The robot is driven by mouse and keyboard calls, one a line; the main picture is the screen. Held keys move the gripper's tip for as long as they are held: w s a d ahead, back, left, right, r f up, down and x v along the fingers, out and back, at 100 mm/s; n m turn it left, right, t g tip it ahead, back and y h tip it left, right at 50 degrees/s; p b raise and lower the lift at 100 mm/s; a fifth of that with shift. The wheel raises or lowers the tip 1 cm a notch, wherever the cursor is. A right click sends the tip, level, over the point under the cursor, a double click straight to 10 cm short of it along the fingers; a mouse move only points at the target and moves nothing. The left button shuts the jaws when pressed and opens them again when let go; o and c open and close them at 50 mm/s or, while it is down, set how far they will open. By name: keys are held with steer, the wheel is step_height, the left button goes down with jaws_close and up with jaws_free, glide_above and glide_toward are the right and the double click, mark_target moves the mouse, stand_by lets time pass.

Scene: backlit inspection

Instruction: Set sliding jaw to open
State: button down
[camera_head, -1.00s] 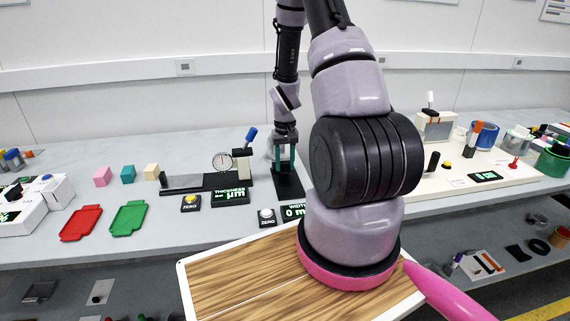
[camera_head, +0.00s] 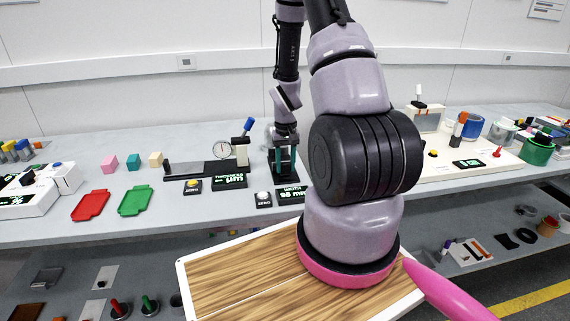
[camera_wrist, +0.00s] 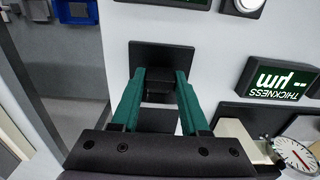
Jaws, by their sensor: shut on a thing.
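A black width-gauge stand (camera_head: 285,188) stands on the bench, with its green-lit display (camera_head: 291,194) in front. The display shows WIDTH and a reading that looks like 96 mm. My gripper (camera_head: 284,160) has teal fingers and reaches down over the stand. In the wrist view my gripper (camera_wrist: 156,95) has its fingers on both sides of a small dark block, the sliding jaw (camera_wrist: 158,88), and is shut on it. The black base plate (camera_wrist: 160,52) shows beyond the fingertips. My wrist hides the nearer part of the stand.
Left of the stand is a thickness gauge with a dial (camera_head: 222,150), a display (camera_head: 230,181) and a yellow button (camera_head: 193,186). A red tray (camera_head: 90,205) and a green tray (camera_head: 136,200) lie further left. A white panel (camera_head: 440,165) lies to the right.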

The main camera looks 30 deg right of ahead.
steer(key=shift+s, duration=0.2)
steer(key=shift+c, duration=2)
jaws_free()
steer(key=shift+a, duration=0.1)
step_height(320, 180, up, 11)
steer(key=shift+f, duration=0.1)
step_height(320, 180, up, 19)
steer(key=t, duration=0.4)
glide_above(286, 165)
steer(key=s+a, duration=0.4)
steer(key=a, duration=0.3)
steer(key=s+a+r+t+y, duration=0.1)
steer(key=s+a+r, duration=0.2)
steer(key=s+r, duration=0.2)
steer(key=s+a+r+m+t+y, duration=0.1)
steer(key=s+a+r+t, duration=0.1)
steer(key=s+r, duration=0.4)
steer(key=shift+s+a, duration=0.55)
steer(key=shift+s, duration=0.35)
